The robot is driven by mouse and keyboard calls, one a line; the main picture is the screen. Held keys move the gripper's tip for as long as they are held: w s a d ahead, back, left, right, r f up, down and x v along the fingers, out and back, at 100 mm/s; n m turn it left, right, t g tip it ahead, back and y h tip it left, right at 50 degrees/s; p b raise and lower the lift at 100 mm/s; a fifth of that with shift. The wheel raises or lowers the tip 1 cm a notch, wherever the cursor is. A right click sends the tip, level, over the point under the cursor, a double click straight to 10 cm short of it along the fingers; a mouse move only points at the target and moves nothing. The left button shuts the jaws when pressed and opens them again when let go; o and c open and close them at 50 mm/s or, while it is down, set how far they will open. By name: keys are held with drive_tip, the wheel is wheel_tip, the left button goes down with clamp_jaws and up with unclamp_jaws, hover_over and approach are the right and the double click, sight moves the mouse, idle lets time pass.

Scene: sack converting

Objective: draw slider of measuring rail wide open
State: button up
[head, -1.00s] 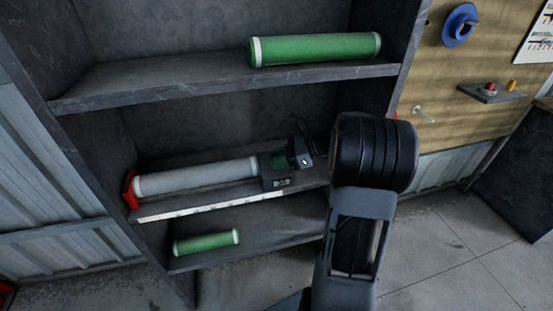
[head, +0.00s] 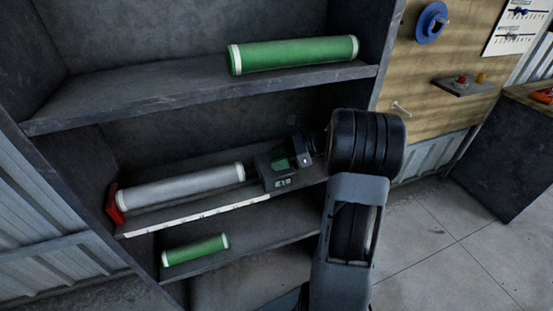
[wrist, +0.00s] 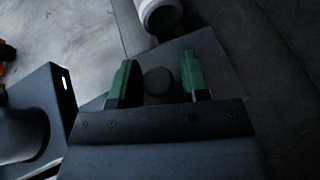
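The measuring rail lies on the middle shelf, with a white scale strip (head: 195,216) along its front and a red end stop (head: 115,203) at its left. A grey roll (head: 180,186) rests on it. The black slider (head: 283,183), with a small display, stands right of the roll with a gap between them. My gripper (head: 290,160) is at the slider, partly hidden by my wrist.
A large green roll (head: 293,55) lies on the upper shelf (head: 150,100). A small green roll (head: 195,249) lies on the lower shelf. The cabinet's right side panel stands close to my arm. Open floor (head: 450,240) is at the right.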

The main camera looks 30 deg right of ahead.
drive_tip(key=shift+o, duration=1.2)
drive_tip(key=shift+s, duration=0.1)
drive_tip(key=shift+r, duration=0.4)
wheel_tip(320, 180, up, 3)
drive_tip(key=shift+f+p, duration=0.1)
drive_tip(key=shift+p, duration=0.35)
drive_tip(key=s+a+r+p, duration=0.1)
drive_tip(key=s+a+r, duration=0.2)
drive_tip(key=s+r, duration=0.6)
drive_tip(key=s, duration=0.4)
drive_tip(key=shift+s+r+p, duration=0.15)
drive_tip(key=shift+s+p, duration=0.15)
drive_tip(key=shift+a, duration=0.1)
